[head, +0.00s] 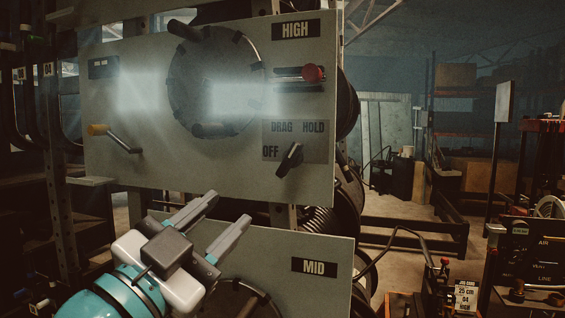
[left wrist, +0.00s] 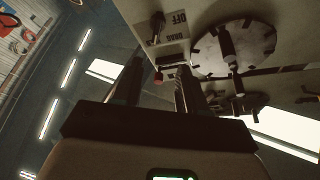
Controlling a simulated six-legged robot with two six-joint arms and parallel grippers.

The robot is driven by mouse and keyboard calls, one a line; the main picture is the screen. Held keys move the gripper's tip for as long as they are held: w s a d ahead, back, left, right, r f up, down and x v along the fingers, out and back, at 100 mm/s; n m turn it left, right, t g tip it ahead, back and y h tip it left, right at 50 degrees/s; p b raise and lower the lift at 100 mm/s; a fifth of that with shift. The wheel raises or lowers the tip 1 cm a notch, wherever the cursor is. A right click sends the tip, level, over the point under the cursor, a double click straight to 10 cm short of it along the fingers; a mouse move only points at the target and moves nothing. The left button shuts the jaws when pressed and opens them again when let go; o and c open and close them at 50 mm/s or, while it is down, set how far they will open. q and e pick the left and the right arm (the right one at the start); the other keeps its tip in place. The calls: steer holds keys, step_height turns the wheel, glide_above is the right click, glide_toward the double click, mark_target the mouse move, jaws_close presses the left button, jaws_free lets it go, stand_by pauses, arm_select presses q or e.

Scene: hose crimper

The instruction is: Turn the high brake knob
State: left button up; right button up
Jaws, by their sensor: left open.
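The high brake knob (head: 289,159) is a dark pointer knob on the grey panel marked HIGH (head: 295,30). It sits at the lower right, on a plate (head: 315,142) lettered OFF, DRAG and HOLD. Its narrow end points up and to the right. The knob also shows in the left wrist view (left wrist: 156,25), near the top. My left gripper (head: 218,222) is open and empty, below and left of the knob and apart from it. Its fingers (left wrist: 153,85) point toward the panel in the wrist view. My right gripper is not in view.
A round dark handwheel (head: 213,128) is on the same panel, left of the knob. The MID panel (head: 325,285) is below. Open floor shows at right.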

mark_target(286, 164)
arm_select(q)
steer(key=p+x, duration=0.2)
steer(key=x, duration=0.3)
steer(key=p+x, duration=0.2)
steer(key=x, duration=0.3)
steer(key=p+x, duration=0.2)
steer(key=x, duration=0.3)
steer(key=shift+w+d+f+p, duration=0.2)
steer(key=shift+w+d+p, duration=0.1)
steer(key=shift+w+p, duration=0.05)
steer(key=shift+w, duration=0.15)
steer(key=shift+s+r, duration=0.1)
steer(key=shift+s, duration=0.1)
steer(key=shift+d, duration=0.15)
steer(key=shift+w, duration=0.2)
steer(key=shift+c, duration=1.3)
steer(key=c, duration=0.5)
